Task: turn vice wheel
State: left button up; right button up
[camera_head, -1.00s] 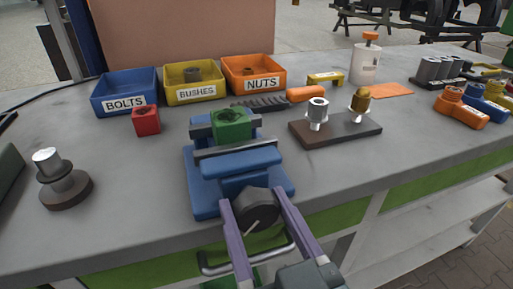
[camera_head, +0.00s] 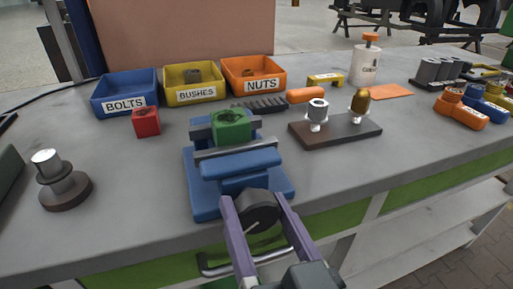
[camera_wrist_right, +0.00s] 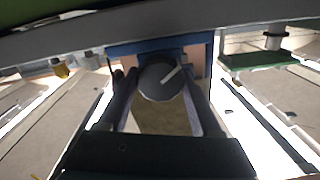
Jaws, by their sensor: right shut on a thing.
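The blue vice (camera_head: 240,168) stands at the front edge of the bench, with a green block (camera_head: 231,125) between its grey jaws. Its dark round wheel (camera_head: 258,212) faces me at the front and bears a pale line. My right gripper (camera_head: 257,208) has one purple finger on each side of the wheel and is shut on it. In the right wrist view the wheel (camera_wrist_right: 161,80) sits between the two fingers, its pale mark pointing to the upper right. My left gripper is not in view.
Blue bolts (camera_head: 125,94), yellow bushes (camera_head: 195,83) and orange nuts (camera_head: 253,76) bins stand behind the vice. A red block (camera_head: 146,121) lies left of it. A dark plate (camera_head: 335,130) with two fittings lies right. A drawer handle (camera_head: 215,267) is below.

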jog(key=m, duration=0.4)
jog(key=shift+d+m, duration=0.1)
jog(key=shift+m, duration=0.2)
jog(key=m+b, duration=0.1)
jog(key=m, duration=0.3)
jog(key=shift+m, duration=0.3)
jog(key=o, duration=1.4)
jog(key=v, duration=1)
